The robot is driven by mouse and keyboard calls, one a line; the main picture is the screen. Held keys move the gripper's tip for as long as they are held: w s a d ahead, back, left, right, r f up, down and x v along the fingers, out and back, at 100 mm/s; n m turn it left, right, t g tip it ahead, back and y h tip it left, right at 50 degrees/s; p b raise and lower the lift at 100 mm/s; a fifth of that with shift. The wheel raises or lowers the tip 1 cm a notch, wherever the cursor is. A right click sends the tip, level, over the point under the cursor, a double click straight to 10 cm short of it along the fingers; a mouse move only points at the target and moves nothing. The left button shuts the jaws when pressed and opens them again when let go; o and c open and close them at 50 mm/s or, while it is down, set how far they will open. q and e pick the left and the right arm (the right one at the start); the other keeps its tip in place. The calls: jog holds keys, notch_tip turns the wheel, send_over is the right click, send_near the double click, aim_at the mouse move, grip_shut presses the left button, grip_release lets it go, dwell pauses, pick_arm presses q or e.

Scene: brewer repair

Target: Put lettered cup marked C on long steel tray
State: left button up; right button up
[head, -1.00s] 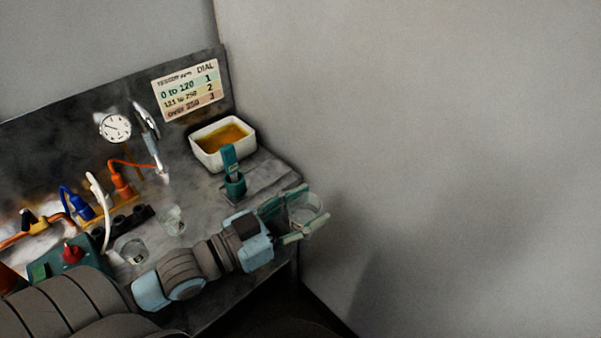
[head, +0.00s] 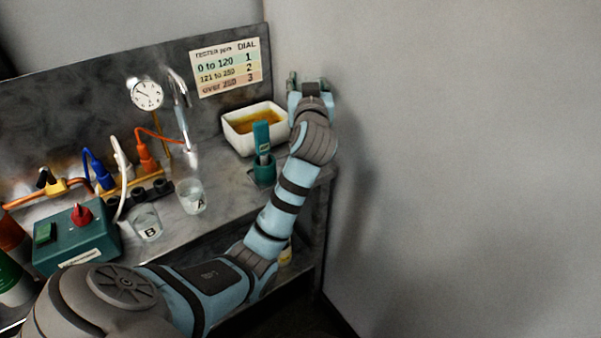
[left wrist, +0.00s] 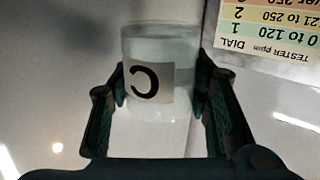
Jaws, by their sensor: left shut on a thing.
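The cup marked C (left wrist: 153,48) is a clear cup with a pale label and a dark letter. In the left wrist view it sits between the two dark green fingers of my left gripper (left wrist: 162,75), which is shut on it. In the head view my left gripper (head: 308,85) is at the back right corner of the bench, beside the white basin, and the cup is hidden there. Cups A (head: 192,198) and B (head: 147,223) stand on the bench. I cannot make out the long steel tray for certain. My right gripper is not in view.
The white basin (head: 235,133) with amber liquid stands at the back. A green holder with a tester (head: 263,165) is in front of it. A teal box with a red knob (head: 80,215), coloured plugs and a tap (head: 182,110) are further left. A wall closes the right side.

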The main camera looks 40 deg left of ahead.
pick_arm(q)
jog(key=shift+s+a+r+n+g+y+b, duration=0.15)
jog(key=shift+a+r+n+g+y+b, duration=0.45)
jog(key=shift+r+n+g+y, duration=0.35)
jog(key=shift+s+a+f+g+y, duration=0.1)
jog(key=shift+s+a+g+y, duration=0.05)
jog(key=shift+a+g+y, duration=0.1)
notch_tip(320, 180, down, 18)
jog(key=b, duration=0.5)
jog(key=shift+f, duration=0.55)
jog(key=o, duration=0.8)
jog(key=shift+b, duration=0.3)
jog(key=shift+c, duration=0.2)
jog(key=o, duration=0.4)
